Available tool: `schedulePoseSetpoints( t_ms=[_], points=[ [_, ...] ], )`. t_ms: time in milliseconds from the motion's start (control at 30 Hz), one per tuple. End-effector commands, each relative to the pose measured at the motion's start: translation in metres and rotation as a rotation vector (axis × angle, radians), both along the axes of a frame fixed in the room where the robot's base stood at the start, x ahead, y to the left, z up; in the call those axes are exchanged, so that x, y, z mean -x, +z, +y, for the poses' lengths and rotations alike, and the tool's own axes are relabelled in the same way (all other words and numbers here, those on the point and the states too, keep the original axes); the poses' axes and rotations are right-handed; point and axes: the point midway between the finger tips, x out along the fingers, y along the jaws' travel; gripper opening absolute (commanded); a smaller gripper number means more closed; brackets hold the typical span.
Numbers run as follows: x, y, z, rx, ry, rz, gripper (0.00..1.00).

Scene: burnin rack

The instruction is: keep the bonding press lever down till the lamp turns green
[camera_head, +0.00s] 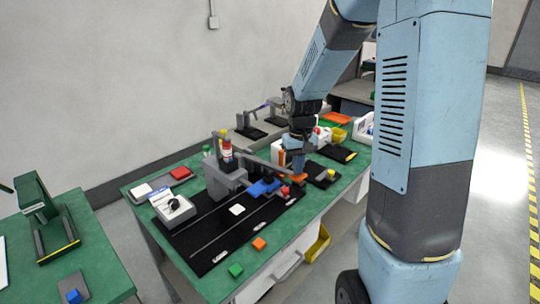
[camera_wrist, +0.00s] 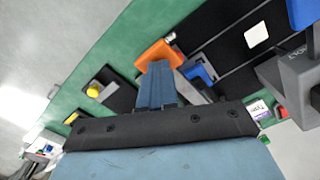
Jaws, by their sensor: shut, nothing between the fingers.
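The grey bonding press (camera_head: 226,176) stands on a black mat on the green bench; its grey body also shows at the right of the wrist view (camera_wrist: 285,85). A long grey lever (camera_head: 262,163) reaches from its top toward my gripper. My gripper (camera_head: 298,172) points down at the lever's far end, its blue fingers closed together (camera_wrist: 158,85). An orange piece (camera_wrist: 157,54) lies right at the fingertips, seemingly the lever's handle; I cannot tell whether they touch or how far down the lever is.
A blue block (camera_head: 264,187) sits beside the press and a white square (camera_head: 237,209) lies on the mat. A black plate (camera_wrist: 118,90) with a yellow round piece lies left in the wrist view.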

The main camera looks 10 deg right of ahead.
Motion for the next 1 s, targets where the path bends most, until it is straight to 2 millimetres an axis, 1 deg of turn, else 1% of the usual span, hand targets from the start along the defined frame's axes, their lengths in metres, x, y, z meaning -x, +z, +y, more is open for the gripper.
schedulePoseSetpoints(
  t_ms=[1000],
  points=[
    [0.003, -0.036, -0.002, 0.000, -0.001, 0.001, 0.00]
  ],
)
